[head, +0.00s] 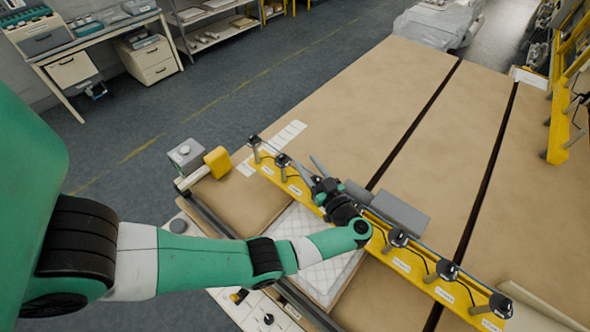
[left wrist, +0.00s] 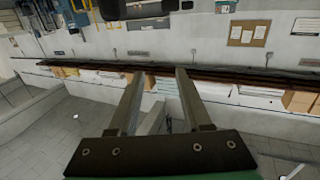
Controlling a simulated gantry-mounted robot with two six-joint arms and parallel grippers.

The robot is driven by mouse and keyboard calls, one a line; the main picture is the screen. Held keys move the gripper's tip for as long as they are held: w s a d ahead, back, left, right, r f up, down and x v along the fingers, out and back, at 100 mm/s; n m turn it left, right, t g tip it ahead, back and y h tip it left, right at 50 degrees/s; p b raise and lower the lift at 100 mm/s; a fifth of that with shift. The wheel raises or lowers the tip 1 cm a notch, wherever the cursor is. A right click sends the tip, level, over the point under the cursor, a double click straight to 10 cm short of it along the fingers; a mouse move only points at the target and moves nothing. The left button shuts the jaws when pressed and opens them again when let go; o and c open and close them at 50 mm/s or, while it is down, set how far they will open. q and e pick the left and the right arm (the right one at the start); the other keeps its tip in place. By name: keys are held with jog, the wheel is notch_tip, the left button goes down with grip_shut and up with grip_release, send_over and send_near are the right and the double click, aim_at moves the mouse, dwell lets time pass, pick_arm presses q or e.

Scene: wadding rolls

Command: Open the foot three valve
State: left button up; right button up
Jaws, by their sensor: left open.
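A yellow rail (head: 272,173) runs diagonally across the table and carries several valves with black knobs on grey stems. Two valves, an end one (head: 255,141) and its neighbour (head: 283,160), stand at the upper left. Three more, one (head: 398,237), a second (head: 447,269) and a third (head: 501,305), stand at the lower right. The labels are too small to read, so I cannot tell which is foot three. My left gripper (head: 303,161) is over the rail, close to the second valve from the upper left. In the left wrist view its fingers (left wrist: 160,72) are apart, with no valve between them.
A grey box (head: 400,212) lies behind the rail. A white quilted pad (head: 312,235) lies in front. A yellow block (head: 217,162) and a small grey box (head: 186,154) are at the table's left corner. Another yellow rail (head: 560,120) stands at right. The brown tabletop (head: 400,100) beyond is clear.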

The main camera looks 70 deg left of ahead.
pick_arm(q)
jog(key=s+d+r+p, duration=0.2)
jog(key=s+d+r, duration=0.3)
jog(key=d, duration=0.3)
jog(key=shift+s+r, duration=0.3)
jog(key=shift+s, duration=0.5)
pick_arm(e)
notch_tip(320, 180, up, 4)
jog(key=shift+f, duration=0.2)
